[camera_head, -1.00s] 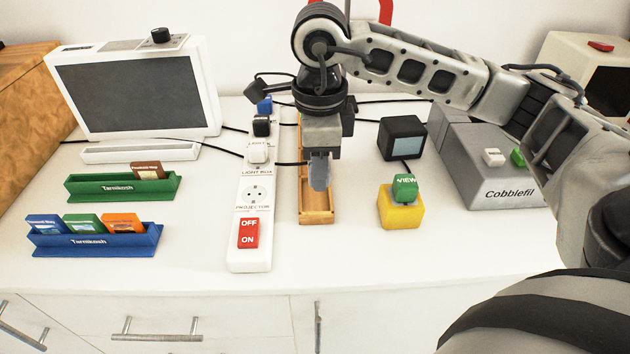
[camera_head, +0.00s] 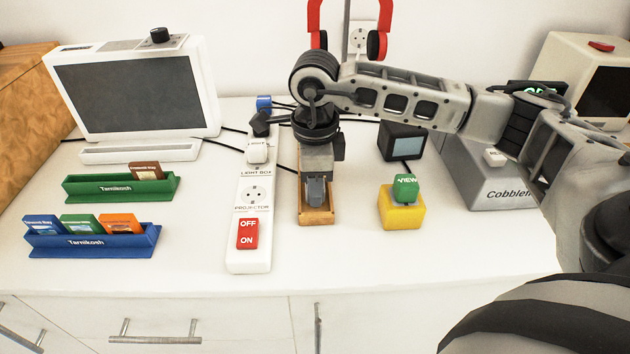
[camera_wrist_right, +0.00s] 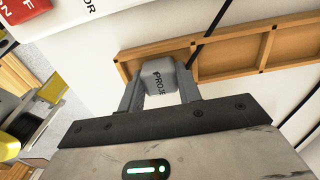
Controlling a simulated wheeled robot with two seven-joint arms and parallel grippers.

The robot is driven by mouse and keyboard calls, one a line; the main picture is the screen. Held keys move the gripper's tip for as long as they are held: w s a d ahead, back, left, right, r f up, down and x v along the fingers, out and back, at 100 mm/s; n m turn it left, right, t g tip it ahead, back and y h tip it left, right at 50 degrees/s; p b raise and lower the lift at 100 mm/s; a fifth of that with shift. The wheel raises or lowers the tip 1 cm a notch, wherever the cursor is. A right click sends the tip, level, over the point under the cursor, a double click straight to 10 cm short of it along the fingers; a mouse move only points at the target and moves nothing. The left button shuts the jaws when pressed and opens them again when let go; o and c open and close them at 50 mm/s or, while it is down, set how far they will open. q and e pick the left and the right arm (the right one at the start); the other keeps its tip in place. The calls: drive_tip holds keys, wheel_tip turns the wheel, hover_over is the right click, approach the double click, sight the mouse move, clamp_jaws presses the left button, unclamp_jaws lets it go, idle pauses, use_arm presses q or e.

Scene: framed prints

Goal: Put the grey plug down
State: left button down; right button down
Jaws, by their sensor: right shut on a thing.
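In the head view my right gripper (camera_head: 316,190) points down over the near end of the narrow wooden tray (camera_head: 317,217). The wrist view shows the plug over or inside the tray's end compartment (camera_wrist_right: 124,71); I cannot tell whether it touches the bottom. The fingers largely hide the plug in the head view. My left gripper is not in view.
A white power strip (camera_head: 250,262) with a red switch and a white plug (camera_head: 257,150) stands left of the tray. A yellow block (camera_head: 401,212) with a green VIEW button is to the right. Cables run behind. The front of the white top is clear.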

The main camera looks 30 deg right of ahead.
drive_tip(key=c, duration=1.3)
unclamp_jaws()
drive_tip(key=shift+o, duration=0.2)
drive_tip(key=shift+r+p, duration=0.25)
drive_tip(key=shift+p, duration=0.1)
use_arm(q)
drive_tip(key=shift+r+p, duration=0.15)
drive_tip(key=shift+p, duration=0.25)
use_arm(e)
wheel_tip(320, 180, up, 12)
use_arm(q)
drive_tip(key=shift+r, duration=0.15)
use_arm(e)
drive_tip(key=shift+f, duration=0.1)
